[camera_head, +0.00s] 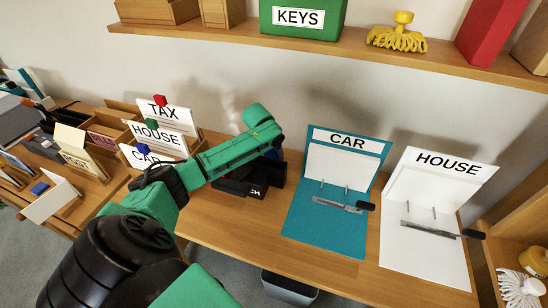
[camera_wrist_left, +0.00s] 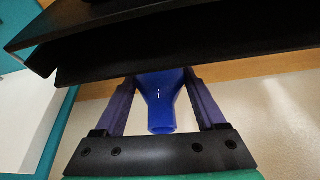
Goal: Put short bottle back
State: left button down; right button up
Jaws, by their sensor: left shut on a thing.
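My left gripper (camera_head: 272,154) reaches from the left to the dark area at the back of the table, beside the teal CAR board. In the left wrist view, my left gripper (camera_wrist_left: 160,84) is shut on a blue bottle (camera_wrist_left: 160,100), with one finger on each side. The bottle's narrow neck points toward the palm, and its wider part runs behind a black slab. In the head view my arm and the black object hide most of the bottle. My right gripper is not in view.
A black object (camera_head: 240,187) sits on the table (camera_head: 228,230) under my forearm. The CAR board (camera_head: 325,228) and HOUSE board (camera_head: 424,252) stand to the right. Sign holders, including TAX (camera_head: 163,114), are at left. A shelf (camera_head: 300,46) runs above, with a green KEYS box (camera_head: 302,34).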

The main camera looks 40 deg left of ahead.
pick_arm(q)
jog(key=shift+f, duration=0.5)
grip_release()
